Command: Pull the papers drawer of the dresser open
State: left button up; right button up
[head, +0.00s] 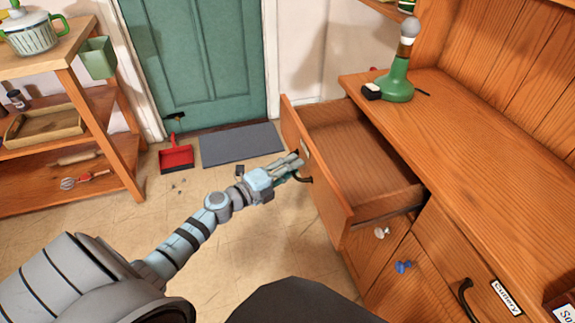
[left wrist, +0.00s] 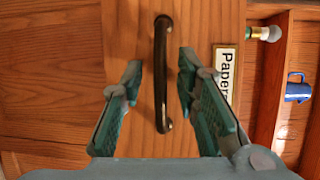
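The papers drawer (head: 323,207) of the wooden dresser (head: 470,130) stands pulled well out, and its inside looks empty. Its dark bar handle (head: 306,180) is on the drawer's front; in the left wrist view the handle (left wrist: 162,75) runs upright beside a "Papers" label (left wrist: 225,75). My left gripper (head: 293,166) is at the handle. In the left wrist view the fingers of my left gripper (left wrist: 160,64) are spread, one on each side of the handle, with gaps between. My right gripper is not in view.
A green lamp (head: 396,82) stands on the dresser top. A shelf unit (head: 110,110) stands left. A red dustpan (head: 176,157) and grey mat (head: 240,143) lie on the floor.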

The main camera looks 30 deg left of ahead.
pick_arm(q)
jog(key=v, duration=1.2)
